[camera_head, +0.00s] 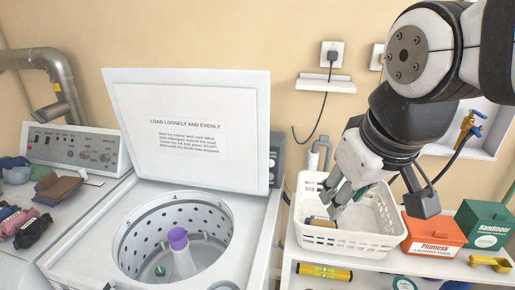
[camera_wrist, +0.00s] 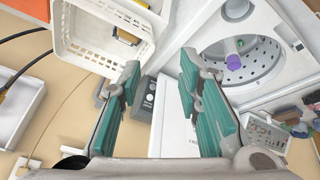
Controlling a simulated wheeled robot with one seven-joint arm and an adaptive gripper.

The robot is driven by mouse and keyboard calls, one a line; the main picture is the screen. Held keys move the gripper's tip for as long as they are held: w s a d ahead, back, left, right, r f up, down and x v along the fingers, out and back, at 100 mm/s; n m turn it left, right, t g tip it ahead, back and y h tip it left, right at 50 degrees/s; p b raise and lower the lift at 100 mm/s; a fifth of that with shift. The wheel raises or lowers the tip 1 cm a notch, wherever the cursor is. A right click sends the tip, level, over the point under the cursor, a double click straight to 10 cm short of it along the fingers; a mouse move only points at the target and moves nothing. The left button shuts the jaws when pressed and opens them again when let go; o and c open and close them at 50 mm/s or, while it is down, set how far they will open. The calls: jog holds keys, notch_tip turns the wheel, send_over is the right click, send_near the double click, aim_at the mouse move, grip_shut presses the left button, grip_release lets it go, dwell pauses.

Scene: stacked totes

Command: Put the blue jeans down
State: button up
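My gripper (camera_head: 338,200) is over the white laundry basket (camera_head: 375,240) at the right. In the wrist view my gripper (camera_wrist: 160,88) has its two teal-padded fingers wide apart with nothing between them. A small tan and dark item (camera_head: 321,222) lies in the basket, and it also shows in the wrist view (camera_wrist: 127,37). I cannot make out what it is. Several folded clothes lie on the machine at far left, including a blue-grey bundle (camera_head: 17,175) and a dark one (camera_head: 33,232). I cannot tell which, if any, is the blue jeans.
An open top-load washer (camera_head: 130,218) with a raised lid (camera_head: 190,165) stands left of the basket. Its drum holds a purple-capped agitator (camera_head: 178,240). A red-orange box (camera_head: 433,236) and a green box (camera_head: 483,222) stand right of the basket. A yellow level (camera_head: 324,271) lies below.

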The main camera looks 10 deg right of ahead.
jog(key=shift+m+t+y, duration=0.3)
jog(key=shift+m+t, duration=0.1)
jog(key=shift+m, duration=0.5)
jog(key=s, duration=0.2)
jog(key=s+a, duration=0.1)
jog(key=s, duration=0.1)
jog(key=shift+f, duration=0.3)
jog(key=shift+c, duration=0.6)
